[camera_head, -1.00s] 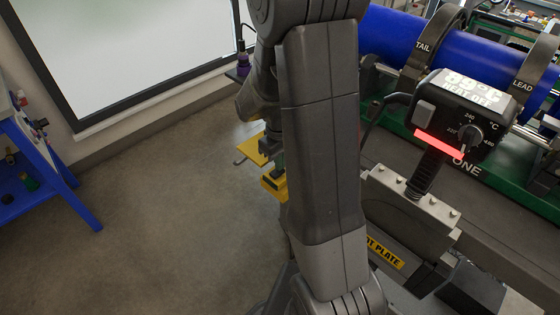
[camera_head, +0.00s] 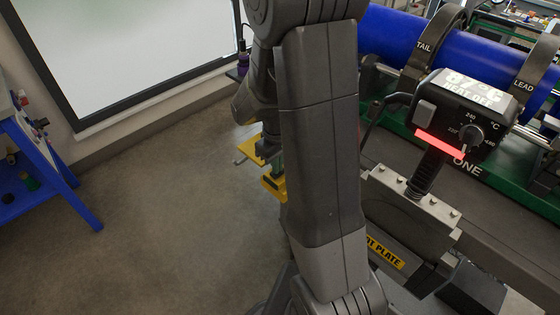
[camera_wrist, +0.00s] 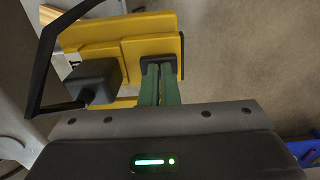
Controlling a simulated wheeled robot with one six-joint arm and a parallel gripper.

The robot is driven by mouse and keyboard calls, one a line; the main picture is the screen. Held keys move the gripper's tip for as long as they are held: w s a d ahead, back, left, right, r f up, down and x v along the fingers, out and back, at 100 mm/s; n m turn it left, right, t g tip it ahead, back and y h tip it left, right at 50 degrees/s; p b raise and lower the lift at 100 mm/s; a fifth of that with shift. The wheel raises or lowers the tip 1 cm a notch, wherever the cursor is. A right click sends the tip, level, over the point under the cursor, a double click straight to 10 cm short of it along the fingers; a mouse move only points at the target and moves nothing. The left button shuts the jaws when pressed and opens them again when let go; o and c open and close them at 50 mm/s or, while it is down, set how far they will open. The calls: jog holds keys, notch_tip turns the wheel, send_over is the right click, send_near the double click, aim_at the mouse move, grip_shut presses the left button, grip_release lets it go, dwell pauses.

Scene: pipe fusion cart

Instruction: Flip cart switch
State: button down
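My gripper (camera_wrist: 159,84) has two green fingers close together, with a dark piece at their tips, over a yellow body (camera_wrist: 118,40) in the wrist view. I cannot tell whether they touch it. A dark grey box (camera_wrist: 91,79) and a black bent bar sit to the left of the fingers. In the head view the yellow body (camera_head: 273,186) shows past my arm, which hides much of it. No part is clearly marked as the cart switch. A grey rocker-like block (camera_head: 424,114) is on the black heater control head (camera_head: 466,112).
The heater's hot plate holder (camera_head: 410,215) stands right of my arm. A blue pipe (camera_head: 460,55) lies in clamps behind it. A blue bench (camera_head: 40,160) is at the far left. Bare floor (camera_head: 160,220) lies between the bench and my arm.

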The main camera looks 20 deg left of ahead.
aim_at(274, 175)
jog(key=shift+r, duration=0.1)
notch_tip(274, 175, up, 14)
jog(key=s+p, duration=0.1)
jog(key=p, duration=0.2)
jog(key=shift+s+a+p, duration=0.25)
jog(key=shift+a+p, duration=0.1)
jog(key=shift+p, duration=0.05)
jog(key=shift+d, duration=0.15)
dwell(0.4)
